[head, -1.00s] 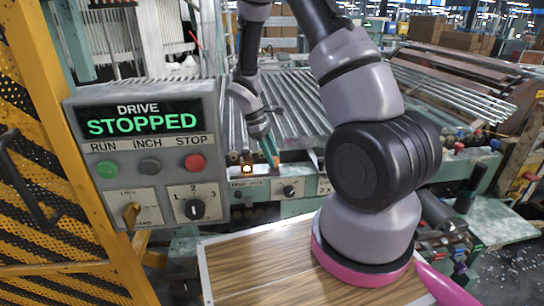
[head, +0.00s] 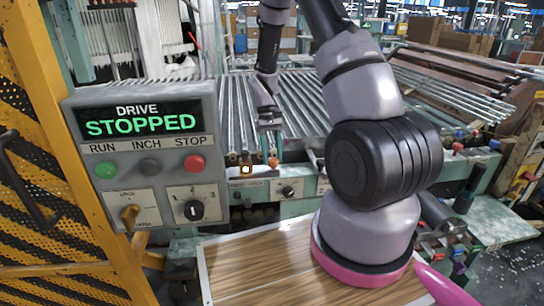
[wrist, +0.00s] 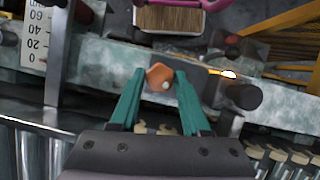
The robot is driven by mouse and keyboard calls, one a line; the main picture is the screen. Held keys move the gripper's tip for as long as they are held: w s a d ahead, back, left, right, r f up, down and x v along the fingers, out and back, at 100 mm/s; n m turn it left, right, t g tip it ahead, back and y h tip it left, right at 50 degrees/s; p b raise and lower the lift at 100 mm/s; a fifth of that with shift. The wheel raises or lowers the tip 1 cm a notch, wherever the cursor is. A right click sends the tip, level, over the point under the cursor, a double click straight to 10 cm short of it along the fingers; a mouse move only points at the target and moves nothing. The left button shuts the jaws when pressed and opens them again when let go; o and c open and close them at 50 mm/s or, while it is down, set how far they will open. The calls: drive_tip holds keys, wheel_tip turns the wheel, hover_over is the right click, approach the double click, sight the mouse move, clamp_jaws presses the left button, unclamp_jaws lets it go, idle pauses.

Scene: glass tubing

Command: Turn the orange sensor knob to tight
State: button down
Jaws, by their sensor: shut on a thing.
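The orange sensor knob (head: 273,162) sits on the green machine rail behind the control box in the head view. In the wrist view the orange knob (wrist: 158,76) shows as a faceted cap with a small pale spot. My gripper (head: 271,152) comes down on it from above, near upright. I cannot read any tight or loose marking by the knob.
The control box (head: 150,150) at left reads DRIVE STOPPED. A lit amber lamp (head: 246,169) is just left of the knob. A small black dial (head: 288,191) sits below it. In the wrist view a dark cylinder (wrist: 243,96) is close right of the fingers, and a scale (wrist: 36,38) at left.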

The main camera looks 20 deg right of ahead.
drive_tip(key=m+y, duration=0.1)
drive_tip(key=m, duration=0.1)
drive_tip(key=m+y, duration=0.1)
drive_tip(key=m, duration=0.2)
drive_tip(key=shift+d+m+t, duration=0.2)
drive_tip(key=shift+m+t, duration=0.1)
drive_tip(key=shift+t, duration=0.1)
drive_tip(key=m+t+y, duration=0.1)
drive_tip(key=m, duration=0.3)
drive_tip(key=shift+s+d+m, duration=0.1)
drive_tip(key=shift+m, duration=0.3)
drive_tip(key=shift+y, duration=0.3)
drive_tip(key=shift+c, duration=1.8)
unclamp_jaws()
drive_tip(key=v, duration=1)
drive_tip(key=shift+r, duration=0.4)
drive_tip(key=shift+s+d, duration=0.1)
